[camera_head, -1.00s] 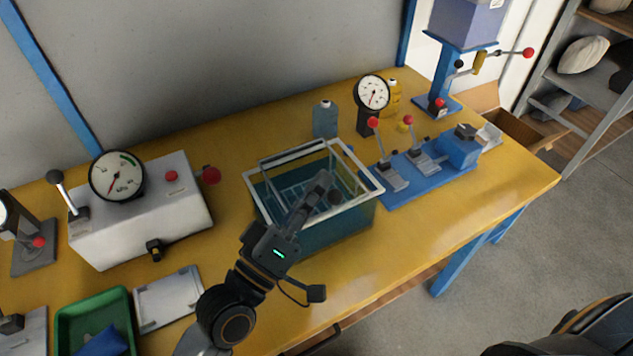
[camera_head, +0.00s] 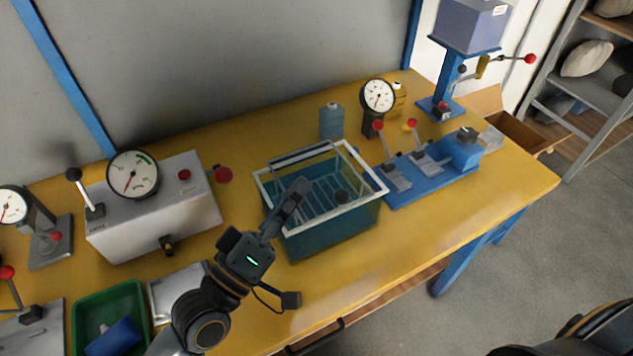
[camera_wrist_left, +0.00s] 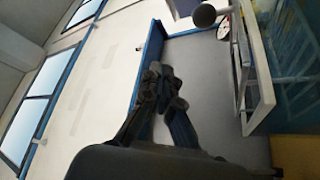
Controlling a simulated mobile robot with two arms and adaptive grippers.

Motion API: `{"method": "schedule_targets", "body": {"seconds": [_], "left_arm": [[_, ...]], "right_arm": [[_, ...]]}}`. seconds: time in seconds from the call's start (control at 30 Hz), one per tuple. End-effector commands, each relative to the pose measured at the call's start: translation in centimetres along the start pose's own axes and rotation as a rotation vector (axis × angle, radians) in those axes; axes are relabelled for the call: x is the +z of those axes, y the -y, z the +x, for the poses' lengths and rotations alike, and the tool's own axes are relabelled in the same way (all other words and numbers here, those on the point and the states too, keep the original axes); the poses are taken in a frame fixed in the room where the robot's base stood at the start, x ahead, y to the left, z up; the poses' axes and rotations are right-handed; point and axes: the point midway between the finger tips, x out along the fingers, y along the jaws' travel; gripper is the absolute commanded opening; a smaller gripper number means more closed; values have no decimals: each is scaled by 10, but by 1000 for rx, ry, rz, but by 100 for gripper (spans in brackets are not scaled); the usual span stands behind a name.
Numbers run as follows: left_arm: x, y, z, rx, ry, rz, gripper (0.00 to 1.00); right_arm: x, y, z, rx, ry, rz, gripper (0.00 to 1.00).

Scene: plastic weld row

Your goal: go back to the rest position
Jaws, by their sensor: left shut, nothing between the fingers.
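My left gripper (camera_head: 296,190) is shut and empty. In the head view it shows in front of the near-left part of a teal tank (camera_head: 330,234) with a white rim and a wire rack inside. I cannot tell whether it is above the tank's opening or just in front of it. In the left wrist view the gripper's dark fingers (camera_wrist_left: 162,82) are together, with the white tank rim (camera_wrist_left: 262,95) close by on the right. My right gripper is not in view.
A white gauge box (camera_head: 160,225) stands left of the tank. A blue lever fixture (camera_head: 435,178) stands to its right, with a blue press (camera_head: 447,85) behind. A green tray (camera_head: 80,311) lies at the lower left. Clear yellow tabletop (camera_head: 440,222) lies at the front right.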

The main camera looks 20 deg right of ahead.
Motion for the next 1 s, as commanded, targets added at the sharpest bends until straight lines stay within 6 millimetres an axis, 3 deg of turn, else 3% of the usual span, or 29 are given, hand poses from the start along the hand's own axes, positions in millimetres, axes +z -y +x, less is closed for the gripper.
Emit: {"method": "schedule_targets", "body": {"seconds": [0.1, 0.23, 0.57, 0.67, 1.0], "left_arm": [[-1, 12, -22, -2, 3, 2, 0], [-4, 18, -36, -2, 2, 1, 0], [-8, 19, -45, 1, -1, -2, 0], [-13, 13, -42, 1, -1, -2, 0], [-46, -31, -23, 1, -1, -2, 0]], "right_arm": [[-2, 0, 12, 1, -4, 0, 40], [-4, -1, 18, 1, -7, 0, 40], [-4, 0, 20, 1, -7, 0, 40], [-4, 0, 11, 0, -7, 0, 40], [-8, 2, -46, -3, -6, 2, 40]]}}
